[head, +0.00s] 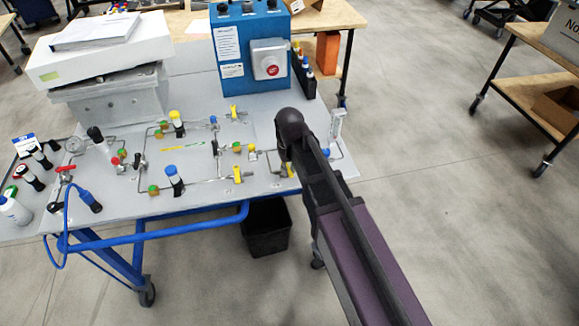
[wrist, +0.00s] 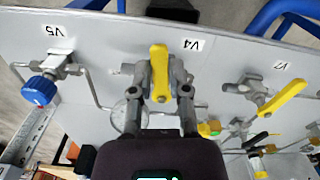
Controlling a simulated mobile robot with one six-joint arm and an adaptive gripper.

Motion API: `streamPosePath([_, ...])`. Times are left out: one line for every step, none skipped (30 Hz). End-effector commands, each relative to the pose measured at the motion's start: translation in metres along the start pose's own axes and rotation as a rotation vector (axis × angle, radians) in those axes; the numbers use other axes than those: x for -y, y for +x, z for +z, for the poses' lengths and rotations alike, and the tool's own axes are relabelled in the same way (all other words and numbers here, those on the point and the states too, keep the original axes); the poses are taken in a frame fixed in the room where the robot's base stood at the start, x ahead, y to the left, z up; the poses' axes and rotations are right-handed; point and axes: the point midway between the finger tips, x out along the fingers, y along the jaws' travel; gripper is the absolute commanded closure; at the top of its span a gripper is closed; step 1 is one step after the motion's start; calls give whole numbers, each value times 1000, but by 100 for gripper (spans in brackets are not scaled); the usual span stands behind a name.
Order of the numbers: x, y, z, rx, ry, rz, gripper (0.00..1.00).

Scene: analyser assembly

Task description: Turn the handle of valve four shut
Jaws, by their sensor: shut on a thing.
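The yellow handle (wrist: 158,70) of valve four is in the middle of the wrist view, beside the V4 label (wrist: 190,44). It runs nearly straight up and down in that picture. My gripper (wrist: 159,92) has one finger on each side of the handle and is shut on it. The fingers and the gripper's body hide the lower end of the handle and part of the valve and its pipe. In the head view my arm comes in from the lower right, and my gripper (head: 286,160) is low over the panel. A bit of yellow handle (head: 291,170) shows there.
Left of my gripper in the wrist view is a blue knob (wrist: 39,90) by the V5 label. To the right is another yellow lever (wrist: 282,98), slanted. The panel (head: 110,190) carries several valves and pipes. A blue box (head: 248,55) stands at the back.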

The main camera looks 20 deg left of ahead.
Motion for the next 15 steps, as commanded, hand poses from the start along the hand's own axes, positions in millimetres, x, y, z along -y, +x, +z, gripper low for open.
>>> streamPosePath([3, 0, 5, 10, 32, -2, 100])
streamPosePath([4, 0, 5, 10, 52, -2, 100])
streamPosePath([5, 0, 5, 10, 77, -2, 100])
streamPosePath([6, 0, 5, 10, 95, -2, 100])
streamPosePath([6, 0, 5, 10, 112, -2, 100])
streamPosePath([7, 0, 4, 10, 131, -2, 100])
streamPosePath([8, 0, 4, 10, 144, -2, 100])
streamPosePath([8, 0, 4, 10, 155, -3, 100])
streamPosePath([9, 0, 4, 10, 169, -3, 100])
streamPosePath([9, 0, 4, 10, 178, -3, 100])
streamPosePath([10, 0, 4, 10, 185, -3, 100])
streamPosePath([10, 0, 4, 10, 193, -3, 100])
streamPosePath([10, 0, 4, 10, 199, -3, 100])
streamPosePath([10, 0, 4, 10, 202, -3, 100])
streamPosePath([11, 0, 4, 10, 206, -4, 100])
